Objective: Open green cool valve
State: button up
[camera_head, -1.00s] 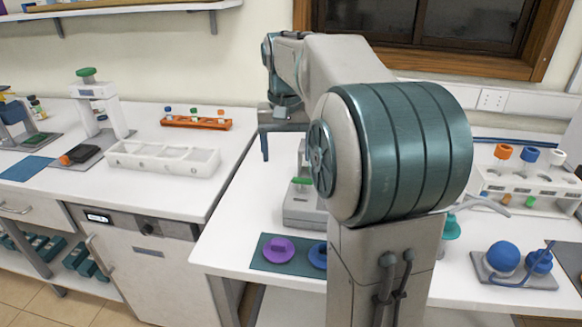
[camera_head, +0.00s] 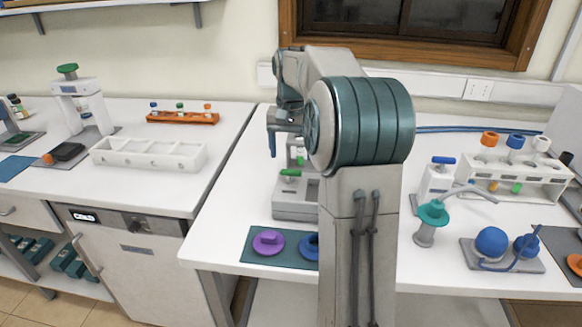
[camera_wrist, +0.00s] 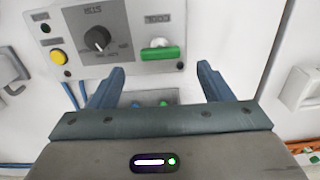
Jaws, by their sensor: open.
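The green valve handle (camera_wrist: 160,53) sits on a white mount on a grey panel (camera_wrist: 122,62) in the wrist view, lying crosswise. A green handle also shows on the grey device (camera_head: 295,205) in the head view (camera_head: 290,172), left of my arm. My gripper (camera_wrist: 160,70) is open and empty in the wrist view. Its two fingers point towards the panel, one to each side of the handle in the picture. I see no contact with it. In the head view my gripper (camera_head: 284,132) hangs above and behind the device, partly hidden by my arm.
The panel also bears a black dial (camera_wrist: 97,39) and a yellow button (camera_wrist: 58,57). A purple knob (camera_head: 268,242) on a teal mat stands in front of the device.

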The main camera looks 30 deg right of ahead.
aim_at(291, 170)
notch_tip(291, 170, down, 5)
dwell(0.3)
jog(key=c, duration=1)
